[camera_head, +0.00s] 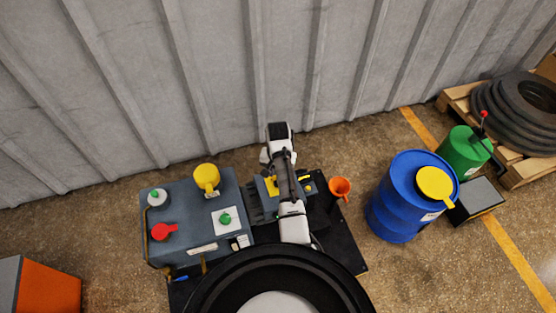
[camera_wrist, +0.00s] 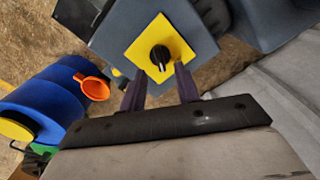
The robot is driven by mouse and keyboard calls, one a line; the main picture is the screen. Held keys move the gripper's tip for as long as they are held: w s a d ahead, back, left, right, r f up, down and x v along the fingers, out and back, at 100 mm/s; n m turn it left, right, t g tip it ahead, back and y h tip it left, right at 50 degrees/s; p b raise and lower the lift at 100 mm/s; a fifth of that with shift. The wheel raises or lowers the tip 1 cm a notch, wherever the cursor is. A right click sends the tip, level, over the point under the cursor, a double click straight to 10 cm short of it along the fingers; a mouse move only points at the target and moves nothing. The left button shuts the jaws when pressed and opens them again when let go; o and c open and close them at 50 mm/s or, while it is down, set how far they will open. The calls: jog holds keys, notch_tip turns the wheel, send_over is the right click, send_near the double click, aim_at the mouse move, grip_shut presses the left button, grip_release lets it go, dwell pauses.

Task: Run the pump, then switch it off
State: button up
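The pump is a grey-blue machine (camera_head: 185,195) on a dark base in the head view, with a ribbed motor part on its right under my arm. In the wrist view a black rotary knob (camera_wrist: 160,58) sits on a square yellow plate (camera_wrist: 138,50) on a grey-blue box (camera_wrist: 110,35). The yellow plate (camera_head: 271,186) partly shows beside my arm in the head view. My gripper (camera_wrist: 158,77) is open and empty. Its two dark fingers are apart, with their tips just below the knob in the picture; I cannot tell whether they touch the plate. The knob's setting is unclear.
On the pump are a yellow cap (camera_head: 206,176), a red handle (camera_head: 163,231) and a green knob (camera_head: 225,218). An orange funnel (camera_head: 340,187) is right of it. Further right stand a blue drum (camera_head: 395,205) and a green can (camera_head: 462,152). A corrugated wall (camera_head: 220,70) is behind.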

notch_tip(320, 180, up, 10)
dwell(0.3)
jog(key=shift+f, duration=0.1)
